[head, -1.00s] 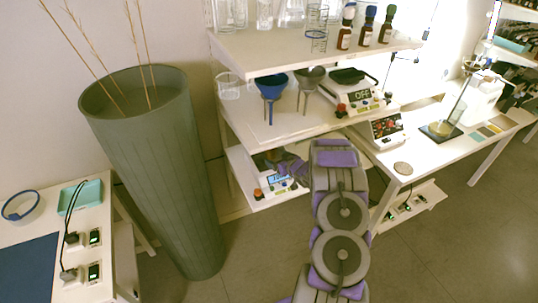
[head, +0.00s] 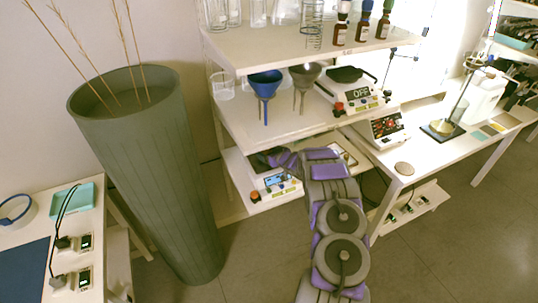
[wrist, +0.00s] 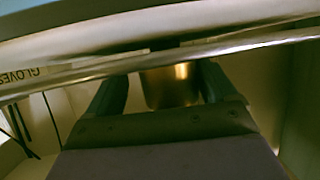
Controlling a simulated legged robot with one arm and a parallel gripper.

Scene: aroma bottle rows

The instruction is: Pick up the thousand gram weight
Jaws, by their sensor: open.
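A brass-coloured cylindrical weight (wrist: 172,88) shows in the wrist view, ahead of the palm and between the two dark fingers of my gripper (wrist: 160,84). The fingers are apart, with a visible gap on the weight's left side; contact on the right is hard to tell. The weight's top is hidden behind a metal bar. Any marking on it is not readable. In the head view my gripper (head: 262,160) reaches into the lower shelf, above a device with a blue display (head: 275,181). The weight cannot be made out there.
The middle shelf (head: 290,124) is just above my gripper, with a blue funnel (head: 264,84) and a grey funnel (head: 305,76) on it. A tall green planter (head: 150,170) stands left. A metal bar (wrist: 230,42) crosses the wrist view.

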